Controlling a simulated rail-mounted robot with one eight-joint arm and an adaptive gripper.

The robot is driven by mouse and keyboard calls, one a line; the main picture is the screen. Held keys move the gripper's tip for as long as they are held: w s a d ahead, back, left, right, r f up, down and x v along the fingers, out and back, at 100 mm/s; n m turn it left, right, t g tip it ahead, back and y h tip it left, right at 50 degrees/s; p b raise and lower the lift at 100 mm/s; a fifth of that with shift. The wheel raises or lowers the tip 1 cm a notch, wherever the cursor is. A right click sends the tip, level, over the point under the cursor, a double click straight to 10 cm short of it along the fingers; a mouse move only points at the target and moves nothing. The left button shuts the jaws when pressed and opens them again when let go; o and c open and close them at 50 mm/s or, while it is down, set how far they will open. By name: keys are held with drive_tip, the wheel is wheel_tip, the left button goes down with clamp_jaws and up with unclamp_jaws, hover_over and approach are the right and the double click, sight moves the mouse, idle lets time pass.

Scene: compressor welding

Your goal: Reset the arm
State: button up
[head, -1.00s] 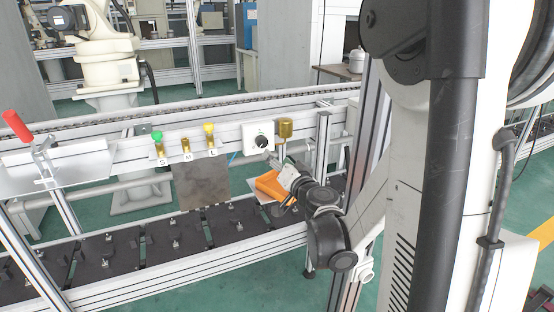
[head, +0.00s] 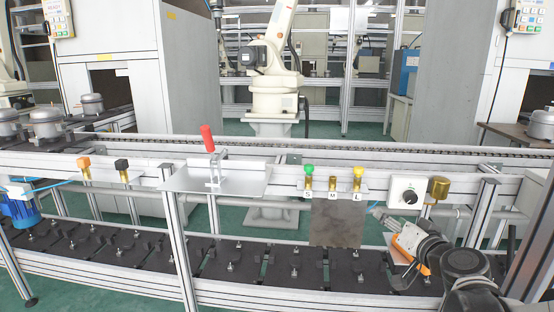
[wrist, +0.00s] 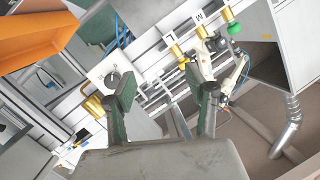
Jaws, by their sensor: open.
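My gripper (wrist: 165,92) is open in the wrist view. Its two dark green-grey fingers stand apart with nothing between them. In the head view my arm comes in at the lower right, and its wrist (head: 428,248) is below the white knob box (head: 408,190) and the brass cup (head: 438,188). The fingertips are hard to make out in the head view.
A rail carries green- and yellow-topped brass fittings (head: 358,180) and a red-handled clamp (head: 208,140) on a plate. Orange- and black-topped fittings (head: 122,168) are farther left. Dark pallets (head: 230,258) line the lower conveyor. Compressors (head: 46,122) stand at the left.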

drive_tip(key=s+a+f+n+g+y, duration=0.15)
drive_tip(key=s+a+n+g, duration=0.3)
drive_tip(key=s+a, duration=0.6)
drive_tip(key=s+d+f+g+h, duration=0.1)
drive_tip(key=s+f+g+h, duration=0.25)
drive_tip(key=s, duration=0.95)
wheel_tip(320, 180, up, 16)
drive_tip(key=p, duration=1.6)
drive_tip(key=shift+d+r+g, duration=0.2)
drive_tip(key=shift+r+g, duration=0.05)
drive_tip(key=shift+g, duration=0.15)
